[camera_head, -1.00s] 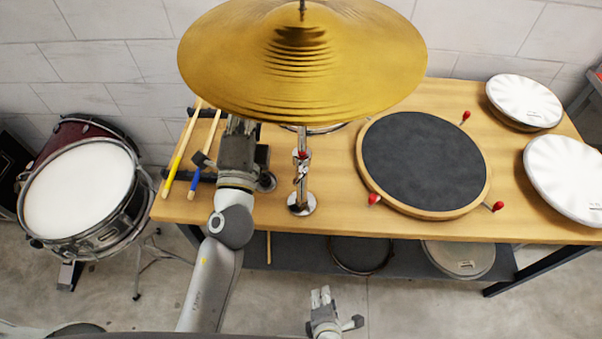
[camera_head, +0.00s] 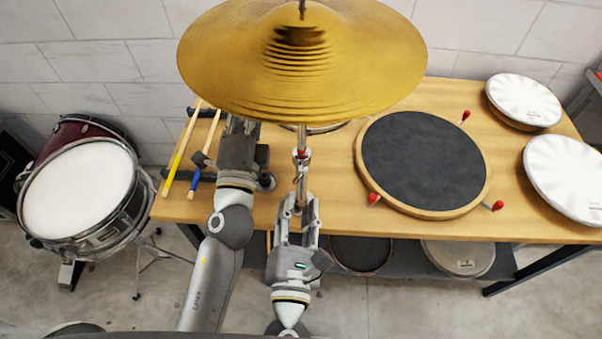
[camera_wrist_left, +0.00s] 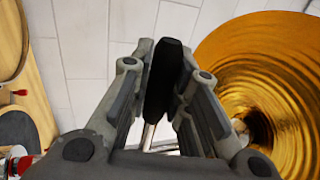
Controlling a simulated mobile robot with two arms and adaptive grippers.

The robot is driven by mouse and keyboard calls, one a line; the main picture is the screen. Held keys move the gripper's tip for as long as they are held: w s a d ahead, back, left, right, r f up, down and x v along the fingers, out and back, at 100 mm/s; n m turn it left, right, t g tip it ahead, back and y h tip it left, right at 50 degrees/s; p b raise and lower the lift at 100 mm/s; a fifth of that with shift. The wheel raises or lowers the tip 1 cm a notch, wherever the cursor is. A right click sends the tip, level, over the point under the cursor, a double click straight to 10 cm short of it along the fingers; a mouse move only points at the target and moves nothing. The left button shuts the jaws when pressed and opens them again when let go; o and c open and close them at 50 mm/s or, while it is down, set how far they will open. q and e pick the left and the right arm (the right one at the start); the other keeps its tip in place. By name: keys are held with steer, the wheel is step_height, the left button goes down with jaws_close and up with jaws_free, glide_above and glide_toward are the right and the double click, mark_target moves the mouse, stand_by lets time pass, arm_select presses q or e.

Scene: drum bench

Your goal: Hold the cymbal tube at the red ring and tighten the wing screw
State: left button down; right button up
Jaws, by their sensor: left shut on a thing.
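The cymbal tube (camera_head: 301,185) stands upright on a round metal base at the bench's front. A red ring (camera_head: 301,154) sits on it below the cymbal, with small metal fittings just under it; the wing screw is too small to make out surely. Red and chrome parts (camera_wrist_left: 18,163) show at the lower left of the left wrist view. My left gripper (camera_head: 242,122) is left of the tube, apart from the red ring. In the left wrist view its fingers are shut on a black elongated thing (camera_wrist_left: 168,80). My right gripper (camera_head: 299,200) is open, fingers spread either side of the lower tube.
The gold cymbal (camera_head: 300,70) overhangs the stand and shows in the left wrist view. Drumsticks (camera_head: 183,150) lie left of my left gripper. A dark practice pad (camera_head: 425,160) with red knobs is to the right. A snare drum (camera_head: 80,190) stands left of the bench.

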mark_target(301, 179)
steer(key=w, duration=0.8)
steer(key=shift+w, duration=0.25)
jaws_close()
